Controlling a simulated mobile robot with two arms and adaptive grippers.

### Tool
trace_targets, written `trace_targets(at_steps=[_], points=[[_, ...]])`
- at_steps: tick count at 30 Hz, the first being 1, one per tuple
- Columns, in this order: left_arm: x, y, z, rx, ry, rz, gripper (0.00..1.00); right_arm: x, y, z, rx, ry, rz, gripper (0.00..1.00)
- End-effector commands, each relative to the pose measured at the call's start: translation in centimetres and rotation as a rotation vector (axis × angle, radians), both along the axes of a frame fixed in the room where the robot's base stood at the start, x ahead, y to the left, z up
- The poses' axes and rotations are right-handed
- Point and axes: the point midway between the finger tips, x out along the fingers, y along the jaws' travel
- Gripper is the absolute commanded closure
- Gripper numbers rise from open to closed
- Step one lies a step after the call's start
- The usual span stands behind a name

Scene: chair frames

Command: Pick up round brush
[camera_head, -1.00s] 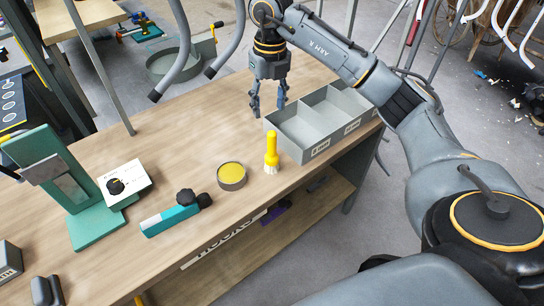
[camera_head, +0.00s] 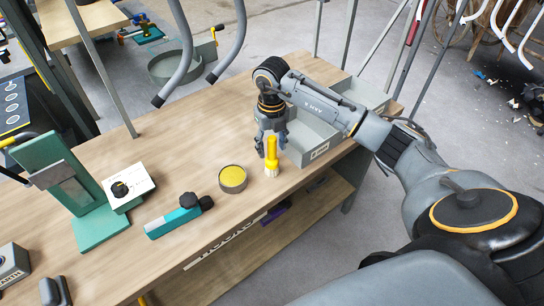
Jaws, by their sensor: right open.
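The round brush (camera_head: 271,155) has a yellow handle and pale bristles. It stands upright, bristles down, on the wooden workbench near its front edge, right of a round tin. My right gripper (camera_head: 271,147) is open, fingers pointing down, right at the brush's handle. From this view the fingers look to be behind or around the handle; I cannot tell whether they touch it. My left gripper is not in view.
A round tin with yellow contents (camera_head: 232,178) stands just left of the brush. A grey divided tray (camera_head: 318,140) is close on the right, partly hidden by my arm. A teal tool (camera_head: 173,222), a white card box (camera_head: 128,186) and a green stand (camera_head: 98,232) are further left.

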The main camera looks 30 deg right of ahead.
Motion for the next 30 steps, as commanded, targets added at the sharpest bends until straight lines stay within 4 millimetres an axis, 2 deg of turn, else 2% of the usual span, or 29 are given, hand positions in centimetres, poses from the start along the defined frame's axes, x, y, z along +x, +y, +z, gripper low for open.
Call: trace_targets(at_steps=[4, 11, 18, 30], points=[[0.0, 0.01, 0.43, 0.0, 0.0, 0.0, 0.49, -0.01, -0.03, -1.21, 0.0, 0.001, -0.002, 0.49], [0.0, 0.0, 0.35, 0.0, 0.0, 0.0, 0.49, 0.03, -0.02, -1.39, 0.0, -0.001, -0.001, 0.49], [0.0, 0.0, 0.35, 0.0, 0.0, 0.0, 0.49, 0.02, -0.02, -1.37, 0.0, -0.001, -0.001, 0.98], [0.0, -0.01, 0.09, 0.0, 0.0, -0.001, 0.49, 0.06, -0.04, -1.09, 0.0, -0.002, -0.001, 1.0]])
